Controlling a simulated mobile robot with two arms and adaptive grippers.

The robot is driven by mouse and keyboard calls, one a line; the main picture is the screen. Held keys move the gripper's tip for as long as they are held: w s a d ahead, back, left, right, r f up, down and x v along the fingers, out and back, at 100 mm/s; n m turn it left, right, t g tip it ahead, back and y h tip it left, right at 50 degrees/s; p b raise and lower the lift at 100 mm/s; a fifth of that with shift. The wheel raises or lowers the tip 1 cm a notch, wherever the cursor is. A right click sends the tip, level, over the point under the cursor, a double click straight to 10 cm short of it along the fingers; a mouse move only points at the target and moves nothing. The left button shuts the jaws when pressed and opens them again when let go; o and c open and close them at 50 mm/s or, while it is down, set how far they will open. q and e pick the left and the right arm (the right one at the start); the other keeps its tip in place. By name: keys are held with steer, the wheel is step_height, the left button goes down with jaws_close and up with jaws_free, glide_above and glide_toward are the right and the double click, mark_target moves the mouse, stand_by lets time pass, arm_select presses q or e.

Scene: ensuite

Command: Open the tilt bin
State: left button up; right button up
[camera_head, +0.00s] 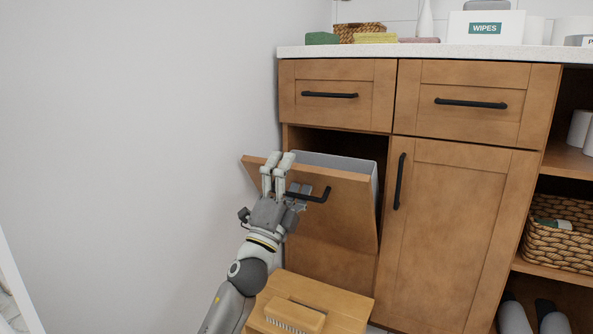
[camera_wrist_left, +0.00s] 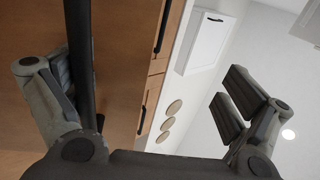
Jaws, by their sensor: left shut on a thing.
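The tilt bin (camera_head: 345,205) is a wooden front panel in the lower left of the cabinet. It leans outward at the top, and a grey bin liner (camera_head: 345,162) shows behind it. In the left wrist view the handle (camera_wrist_left: 80,70) runs beside one finger of the gripper (camera_wrist_left: 145,88), and the other finger is to the right. My right gripper is not in view.
Two closed drawers (camera_head: 335,95) are above, and a closed door (camera_head: 455,230) is to the right. A wooden stool (camera_head: 345,299) with a brush (camera_head: 295,316) on it stands below the panel. A bare wall (camera_head: 130,130) is at the left. Open shelves (camera_head: 560,262) are at the right.

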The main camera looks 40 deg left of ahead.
arm_select(q)
steer(key=shift+s+d+f+b, duration=0.1)
steer(key=shift+s+d+b, duration=0.1)
steer(key=shift+s, duration=0.45)
steer(key=shift+s+d+f+b, duration=0.1)
steer(key=shift+s+d, duration=0.05)
steer(key=shift+s, duration=0.45)
steer(key=shift+s+d+f+t, duration=0.2)
steer(key=shift+s+f+t, duration=0.1)
steer(key=shift+f, duration=0.15)
steer(key=shift+c, duration=1)
steer(key=shift+s+d+f+b, duration=0.1)
steer(key=shift+s+f+b, duration=0.25)
steer(key=shift+c, duration=0.6)
steer(key=shift+b+v, duration=0.3)
steer(key=shift+v, duration=0.6)
steer(key=shift+c, duration=0.2)
steer(key=shift+o, duration=0.2)
steer(key=shift+s+f, duration=0.1)
steer(key=shift+s, duration=0.3)
steer(key=shift+s+r, duration=0.3)
steer(key=shift+s, duration=0.35)
steer(key=c, duration=0.4)
steer(key=shift+s+f, duration=0.15)
steer(key=shift+s, duration=0.05)
steer(key=c, duration=0.4)
steer(key=shift+w+d+f, duration=0.1)
steer(key=shift+w+f, duration=0.05)
